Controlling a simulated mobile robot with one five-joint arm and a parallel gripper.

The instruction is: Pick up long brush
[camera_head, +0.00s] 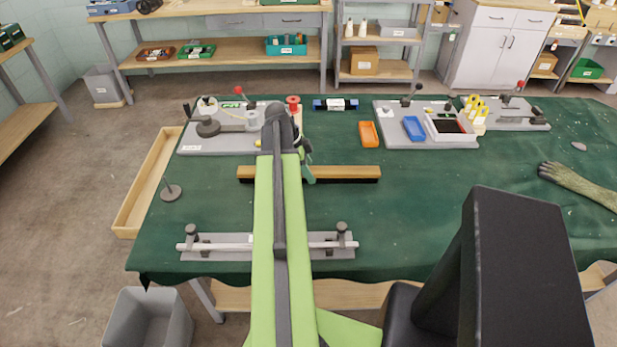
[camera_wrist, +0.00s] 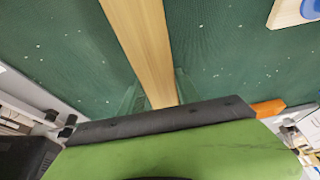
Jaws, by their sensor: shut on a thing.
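The long brush (camera_head: 347,172) is a long wooden bar with a dark underside, lying crosswise over the green-covered table in the head view. My gripper (camera_head: 308,174) is at the middle of the brush, mostly hidden behind my green arm. In the wrist view, the pale wooden bar of the brush (camera_wrist: 141,40) runs between the two green fingers of my gripper (camera_wrist: 156,92), which are shut on it. I cannot tell whether the brush touches the cloth or is slightly above it.
A grey plate with a rod (camera_head: 216,246) lies at the front edge. A fixture board (camera_head: 208,145) stands behind the brush, left. An orange tray (camera_head: 368,134) and blue tray (camera_head: 413,128) are behind, right. A round-based pin (camera_head: 171,192) is left.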

